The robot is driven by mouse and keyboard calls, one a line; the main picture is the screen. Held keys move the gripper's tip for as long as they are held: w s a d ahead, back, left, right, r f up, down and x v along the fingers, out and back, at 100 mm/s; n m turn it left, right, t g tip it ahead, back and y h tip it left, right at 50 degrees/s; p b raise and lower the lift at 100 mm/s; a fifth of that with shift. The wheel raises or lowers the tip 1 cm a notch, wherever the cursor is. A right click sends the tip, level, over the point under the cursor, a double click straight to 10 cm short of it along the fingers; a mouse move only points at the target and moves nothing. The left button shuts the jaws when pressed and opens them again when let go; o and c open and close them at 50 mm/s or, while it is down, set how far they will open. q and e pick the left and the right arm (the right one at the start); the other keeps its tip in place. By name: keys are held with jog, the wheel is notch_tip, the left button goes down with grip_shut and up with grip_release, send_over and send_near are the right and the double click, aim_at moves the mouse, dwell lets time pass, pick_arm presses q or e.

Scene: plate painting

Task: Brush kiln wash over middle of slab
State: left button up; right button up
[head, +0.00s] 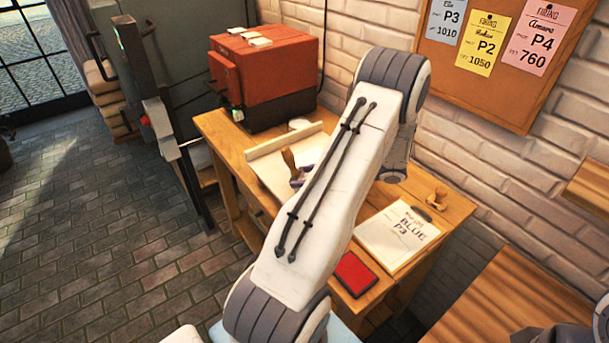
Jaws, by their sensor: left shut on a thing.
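A pale slab (270,172) lies on the wooden table, partly hidden behind my large white arm link. A tool with a brown wooden handle (288,157), which looks like the brush, stands tilted over the slab. My left gripper (298,179) shows only as a small purple-grey part at the base of this handle and is shut on it. The rest of the gripper is hidden behind the arm. I cannot see whether the bristles touch the slab, nor any wash on its middle. My right gripper is not in view.
A red-orange kiln (262,75) stands at the table's back left. A clipboard (398,232), a red pad (355,273) and a wooden stamp (437,198) occupy the right part. Tiled floor is clear at left.

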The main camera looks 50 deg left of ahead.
pick_arm(q)
jog(key=shift+f, duration=0.1)
jog(key=shift+w+d, duration=0.15)
jog(key=shift+w, duration=1.55)
jog(key=shift+w+d, duration=0.15)
jog(key=shift+w, duration=1.55)
jog(key=shift+w+d, duration=0.15)
jog(key=shift+w, duration=1.55)
jog(key=shift+w+d+b, duration=0.1)
jog(key=shift+w+b, duration=0.45)
jog(key=shift+w, duration=1.15)
